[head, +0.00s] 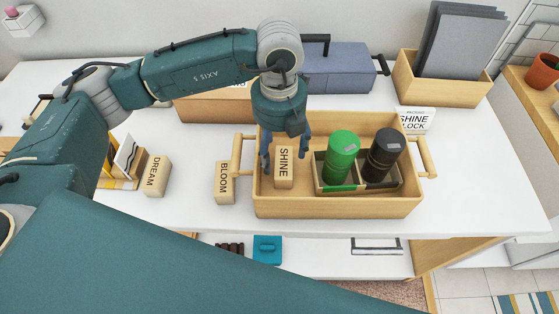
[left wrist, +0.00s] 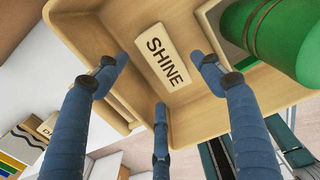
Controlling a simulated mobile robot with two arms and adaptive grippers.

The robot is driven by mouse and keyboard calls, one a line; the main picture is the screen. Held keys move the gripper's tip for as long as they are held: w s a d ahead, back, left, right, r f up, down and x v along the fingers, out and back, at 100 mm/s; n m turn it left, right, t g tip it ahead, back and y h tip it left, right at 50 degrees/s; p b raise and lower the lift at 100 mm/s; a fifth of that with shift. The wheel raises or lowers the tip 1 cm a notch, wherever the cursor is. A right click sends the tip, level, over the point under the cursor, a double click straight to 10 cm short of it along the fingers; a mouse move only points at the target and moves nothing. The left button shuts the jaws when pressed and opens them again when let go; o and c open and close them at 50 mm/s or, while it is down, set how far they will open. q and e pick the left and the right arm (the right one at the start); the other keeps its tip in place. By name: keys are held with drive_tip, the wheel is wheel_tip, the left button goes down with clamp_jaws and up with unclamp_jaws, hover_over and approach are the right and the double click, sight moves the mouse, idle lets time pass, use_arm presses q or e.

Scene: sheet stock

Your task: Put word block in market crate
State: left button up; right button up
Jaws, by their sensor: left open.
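The wooden word block marked SHINE (head: 284,167) stands inside the wooden market crate (head: 338,211), in its left part. In the left wrist view the SHINE block (left wrist: 163,58) rests inside the crate (left wrist: 185,127), ahead of my fingers. My left gripper (head: 286,155) is over the left part of the crate, with its blue fingers spread around the block. In the left wrist view the left gripper (left wrist: 165,82) shows its fingers apart, with no visible grip on the block. My right gripper does not show.
The crate also holds a divider tray with a green canister (head: 341,158) and a black canister (head: 382,156). Blocks marked BLOOM (head: 223,183) and DREAM (head: 156,176) stand left of the crate.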

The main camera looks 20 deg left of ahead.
sight(279, 162)
use_arm(q)
wheel_tip(279, 162, up, 7)
drive_tip(key=b, duration=0.1)
drive_tip(key=shift+r, duration=0.1)
idle(0.5)
